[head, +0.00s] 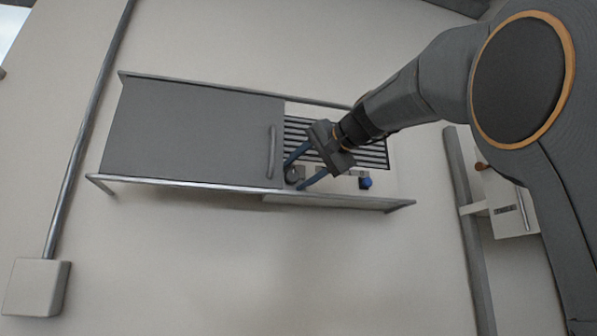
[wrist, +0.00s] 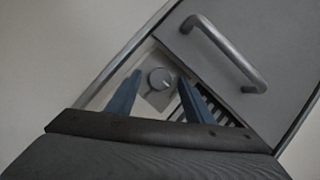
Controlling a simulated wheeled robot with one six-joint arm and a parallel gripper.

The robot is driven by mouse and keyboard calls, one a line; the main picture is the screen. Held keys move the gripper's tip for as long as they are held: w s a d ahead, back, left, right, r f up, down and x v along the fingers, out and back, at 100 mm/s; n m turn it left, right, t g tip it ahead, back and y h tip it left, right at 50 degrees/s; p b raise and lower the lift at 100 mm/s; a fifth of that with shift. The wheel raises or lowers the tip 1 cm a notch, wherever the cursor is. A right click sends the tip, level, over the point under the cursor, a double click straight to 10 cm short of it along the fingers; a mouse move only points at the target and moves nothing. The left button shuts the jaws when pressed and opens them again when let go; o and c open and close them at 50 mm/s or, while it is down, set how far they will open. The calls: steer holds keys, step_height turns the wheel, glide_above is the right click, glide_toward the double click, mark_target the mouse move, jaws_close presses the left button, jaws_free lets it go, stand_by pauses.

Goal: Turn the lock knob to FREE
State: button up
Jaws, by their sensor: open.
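The lock knob (wrist: 161,79) is a round grey knob with a light pointer mark, on a small plate in the wrist view. Any lettering around it is too small to read. In the head view the knob (head: 293,174) sits low on the wall unit, just right of the grey door's edge. My gripper (head: 294,177) is open, with its two blue fingers reaching toward the panel. In the wrist view the fingers of my gripper (wrist: 158,92) stand on either side of the knob, with nothing between them in contact. I cannot tell how far the tips are from the panel.
The grey sliding door (head: 190,125) has a bar handle (head: 271,152) close to the knob; the handle also shows in the wrist view (wrist: 225,50). A slatted vent (head: 370,150) and a blue knob (head: 365,183) are to the right. Metal rails (head: 230,187) edge the unit.

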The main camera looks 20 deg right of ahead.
steer(key=c, duration=1)
steer(key=shift+c, duration=0.2)
